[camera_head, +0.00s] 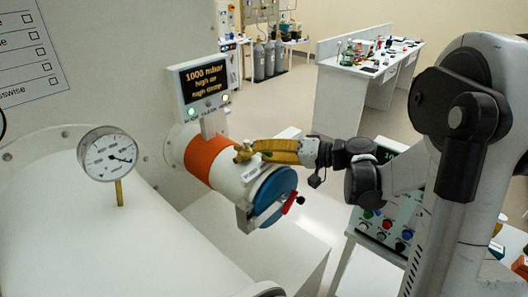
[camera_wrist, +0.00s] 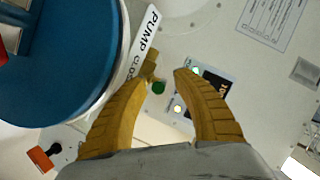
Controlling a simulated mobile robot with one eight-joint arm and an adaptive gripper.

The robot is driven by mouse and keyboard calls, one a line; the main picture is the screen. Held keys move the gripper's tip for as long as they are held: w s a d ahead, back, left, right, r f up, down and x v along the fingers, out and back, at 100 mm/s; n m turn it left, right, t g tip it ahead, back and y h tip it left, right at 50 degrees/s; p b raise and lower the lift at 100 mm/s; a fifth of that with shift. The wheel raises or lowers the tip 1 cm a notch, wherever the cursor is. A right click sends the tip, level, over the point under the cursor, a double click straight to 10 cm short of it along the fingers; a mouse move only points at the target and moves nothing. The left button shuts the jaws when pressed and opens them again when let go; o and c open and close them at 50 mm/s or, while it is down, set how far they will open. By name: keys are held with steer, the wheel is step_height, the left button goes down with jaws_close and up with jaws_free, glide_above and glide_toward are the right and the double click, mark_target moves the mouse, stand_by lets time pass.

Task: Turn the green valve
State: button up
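In the wrist view the small round green valve (camera_wrist: 158,87) sits between the two yellow fingers of my gripper (camera_wrist: 163,78), a little below the fingertips in the picture. The fingers are apart, with a visible gap around the green part. A brass piece (camera_wrist: 150,64) shows by the left fingertip; contact cannot be told. In the head view my gripper (camera_head: 246,152) reaches from the right over the white and orange cylinder, its tips at a brass fitting (camera_head: 242,154). The green part cannot be made out there.
A lit display (camera_head: 203,82) reading 1000 mbar stands above the cylinder, close to my gripper. The cylinder's blue door (camera_head: 276,195) has a red-tipped handle (camera_head: 293,203). A gauge (camera_head: 108,154) stands at left. A button console (camera_head: 385,222) is below my arm.

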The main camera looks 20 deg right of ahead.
jaws_close()
